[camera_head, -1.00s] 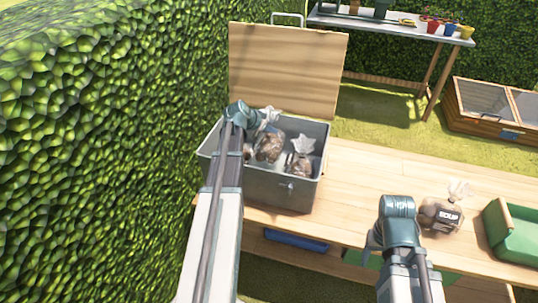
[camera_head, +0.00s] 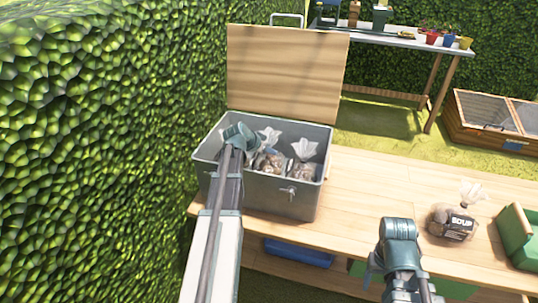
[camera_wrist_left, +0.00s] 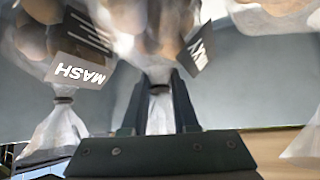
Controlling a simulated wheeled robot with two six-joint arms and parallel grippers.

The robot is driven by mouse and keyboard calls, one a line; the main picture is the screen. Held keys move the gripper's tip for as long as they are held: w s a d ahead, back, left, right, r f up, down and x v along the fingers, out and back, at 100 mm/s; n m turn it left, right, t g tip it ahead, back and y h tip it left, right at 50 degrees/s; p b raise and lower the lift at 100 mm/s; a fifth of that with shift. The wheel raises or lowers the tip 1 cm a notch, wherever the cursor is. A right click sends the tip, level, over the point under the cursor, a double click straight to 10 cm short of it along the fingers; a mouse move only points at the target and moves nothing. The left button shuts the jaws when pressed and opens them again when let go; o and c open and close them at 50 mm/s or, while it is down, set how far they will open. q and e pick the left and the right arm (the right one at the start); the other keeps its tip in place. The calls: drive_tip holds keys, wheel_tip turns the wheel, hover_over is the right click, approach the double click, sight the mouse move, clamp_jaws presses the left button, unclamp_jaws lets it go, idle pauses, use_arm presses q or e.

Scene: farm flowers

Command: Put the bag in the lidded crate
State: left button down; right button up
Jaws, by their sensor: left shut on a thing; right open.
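The lidded crate (camera_head: 255,192) is a grey metal box on the bench, its wooden lid (camera_head: 285,70) standing open behind. My left gripper (camera_head: 258,143) is over the crate's inside, shut on the neck of a clear bag of potatoes (camera_wrist_left: 160,28). That bag's label is partly readable, ending in "XY". The fingers show in the left wrist view (camera_wrist_left: 160,100). A bag labelled MASH (camera_wrist_left: 75,65) is beside it, and another bag (camera_head: 304,150) sits at the crate's right. A SOUP bag (camera_head: 452,222) stands on the bench. My right gripper (camera_head: 372,268) is open, apart from it.
A green tray (camera_head: 520,237) is at the bench's right edge. A hedge (camera_head: 90,160) rises close on the left. The bench top (camera_head: 365,190) is clear between crate and SOUP bag. A blue bin (camera_head: 298,252) sits below. A potting table (camera_head: 400,43) stands behind.

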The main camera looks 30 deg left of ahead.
use_arm(q)
drive_tip(key=c, duration=1.1)
unclamp_jaws()
drive_tip(key=shift+f, duration=0.1)
drive_tip(key=shift+c, duration=0.2)
drive_tip(key=o, duration=0.5)
drive_tip(key=shift+c, duration=0.2)
drive_tip(key=shift+r, duration=0.3)
drive_tip(key=p+v, duration=0.5)
drive_tip(key=v, duration=0.2)
drive_tip(key=shift+d, duration=0.1)
drive_tip(key=shift+s+r, duration=0.1)
drive_tip(key=shift+s, duration=0.15)
